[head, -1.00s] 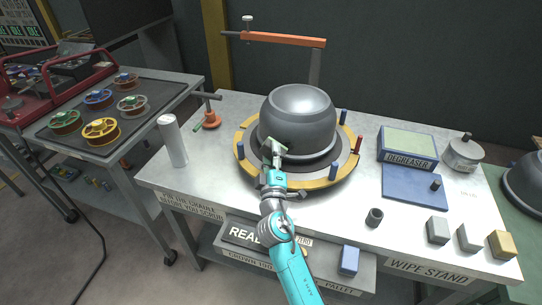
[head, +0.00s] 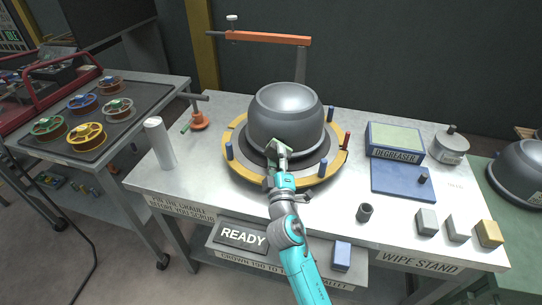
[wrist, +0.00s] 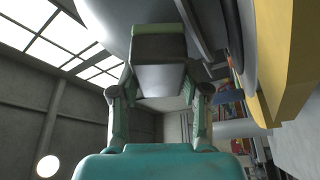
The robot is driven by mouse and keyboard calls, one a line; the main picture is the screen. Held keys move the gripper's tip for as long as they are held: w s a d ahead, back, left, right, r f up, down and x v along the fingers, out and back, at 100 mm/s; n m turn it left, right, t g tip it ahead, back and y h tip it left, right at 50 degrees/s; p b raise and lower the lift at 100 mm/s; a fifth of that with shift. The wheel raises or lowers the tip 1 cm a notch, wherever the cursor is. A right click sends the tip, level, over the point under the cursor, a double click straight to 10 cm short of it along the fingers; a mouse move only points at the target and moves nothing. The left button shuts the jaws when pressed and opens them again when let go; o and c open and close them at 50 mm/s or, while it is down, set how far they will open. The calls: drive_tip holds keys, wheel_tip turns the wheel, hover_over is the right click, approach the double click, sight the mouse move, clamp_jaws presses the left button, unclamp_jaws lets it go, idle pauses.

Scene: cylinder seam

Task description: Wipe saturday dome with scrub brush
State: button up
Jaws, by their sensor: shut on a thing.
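A large dark grey dome (head: 287,112) sits rounded side up in a round cradle with a yellow ring (head: 240,168) on the table; its name is not readable. My gripper (head: 279,160) is shut on the scrub brush (head: 273,147), a small block with a green face, at the dome's lower front side. In the wrist view the brush (wrist: 160,78) is between the fingers, its green edge against or very close to the dome's grey surface (wrist: 112,18). I cannot tell whether it truly touches. The gripper hides part of the cradle front.
Blue pins (head: 323,168) and a red pin (head: 347,140) stand around the cradle. An orange clamp arm (head: 268,37) is behind. A white roll (head: 160,142) stands left; a degreaser box (head: 394,142), blue mat (head: 402,181) and blocks (head: 457,228) are right. Another dome (head: 518,170) is far right.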

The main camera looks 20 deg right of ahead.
drive_tip(key=shift+s+d, duration=0.55)
drive_tip(key=shift+d, duration=0.35)
drive_tip(key=shift+w+d, duration=0.1)
drive_tip(key=shift+w, duration=0.1)
drive_tip(key=shift+w+a, duration=1.1)
drive_tip(key=shift+a, duration=0.3)
drive_tip(key=shift+w+a, duration=1.05)
drive_tip(key=shift+a, duration=0.3)
drive_tip(key=shift+s, duration=0.1)
drive_tip(key=shift+s+a, duration=0.9)
drive_tip(key=shift+s, duration=0.3)
drive_tip(key=shift+s+a, duration=0.85)
drive_tip(key=shift+s, duration=0.3)
drive_tip(key=shift+s, duration=0.1)
